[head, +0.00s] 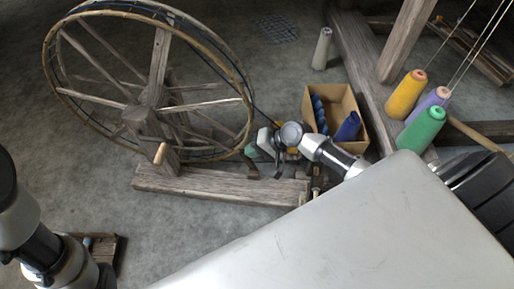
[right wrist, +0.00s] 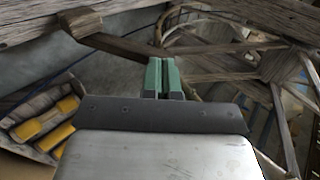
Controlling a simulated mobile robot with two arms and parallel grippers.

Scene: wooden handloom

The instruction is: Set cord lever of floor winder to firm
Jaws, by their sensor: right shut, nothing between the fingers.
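The floor winder stands at the left in the head view, with a large spoked wheel (head: 150,95) on a long wooden base (head: 225,186). My right gripper (head: 252,150) is over the right part of the base, just right of the wheel. Its green fingertips (right wrist: 163,78) are together and empty in the right wrist view. I cannot make out which part is the cord lever. Of my left arm, only links show at the lower left.
A cardboard box (head: 358,112) with blue bobbins stands right of the winder. Yellow, purple and green cones (head: 424,130) stand on the loom beam. A pale cone (head: 322,50) stands behind. A tray with yellow pieces (right wrist: 45,125) shows in the right wrist view. The left floor is mostly clear.

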